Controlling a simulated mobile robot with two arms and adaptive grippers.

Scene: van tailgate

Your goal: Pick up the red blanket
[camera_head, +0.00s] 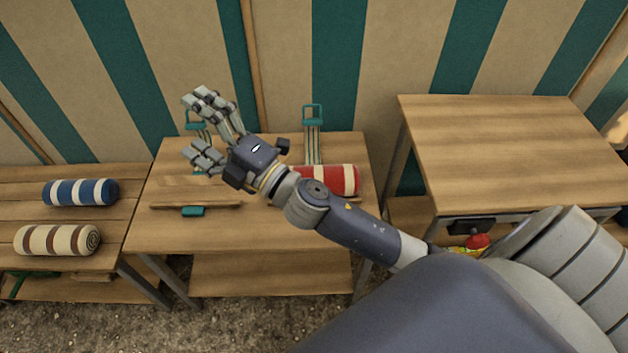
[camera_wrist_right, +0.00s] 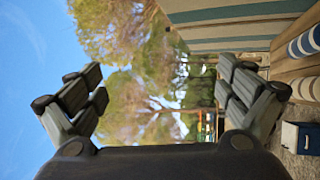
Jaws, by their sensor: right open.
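The red blanket (camera_head: 342,180) is a roll with white stripes. It lies on the middle table, partly hidden behind my right forearm in the head view. My right gripper (camera_head: 203,128) is open and empty, its fingers spread, to the left of the red blanket and apart from it. In the right wrist view the open right gripper (camera_wrist_right: 160,98) has nothing between its fingers, only trees and sky beyond. The red blanket does not show in that view. My left gripper is not in view.
A blue-and-white roll (camera_head: 80,192) and a cream-and-brown roll (camera_head: 57,240) lie on the left bench. The middle table (camera_head: 240,236) also bears teal-buckled straps (camera_head: 313,135). A higher wooden table (camera_head: 500,140) at right has a bare top. A striped fabric wall stands behind.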

